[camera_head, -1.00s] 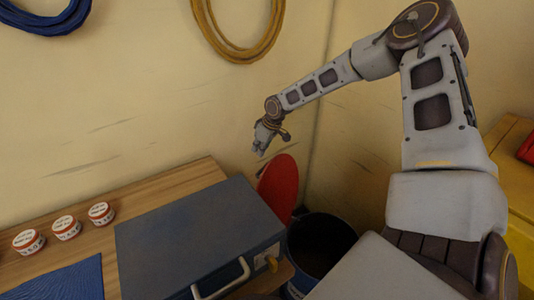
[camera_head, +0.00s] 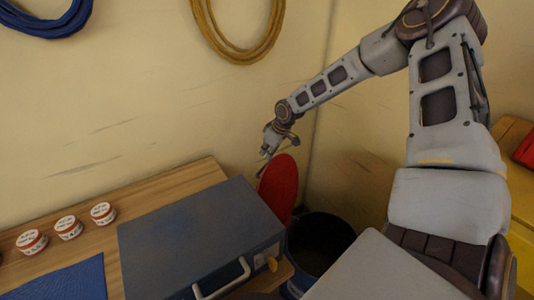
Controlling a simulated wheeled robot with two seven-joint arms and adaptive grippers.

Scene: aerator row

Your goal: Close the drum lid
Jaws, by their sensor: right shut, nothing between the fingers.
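The drum (camera_head: 295,285) is a dark blue, round container on the right of the bench, partly hidden by my own arm. Its mouth is open and the inside looks dark. The red round lid (camera_head: 279,188) stands upright at the drum's far left side, behind the grey box. My right gripper (camera_head: 264,156) is shut and empty, pointing down just above and to the left of the lid's top edge. I cannot tell whether it touches the lid. My left gripper is not in view.
A grey metal box (camera_head: 200,235) with a pale handle sits on the wooden bench (camera_head: 150,195), left of the drum. Several small white-and-red jars (camera_head: 68,228) and a blue mat (camera_head: 65,282) lie further left. Coiled hoses (camera_head: 240,45) hang on the wall. A yellow unit (camera_head: 520,200) stands at right.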

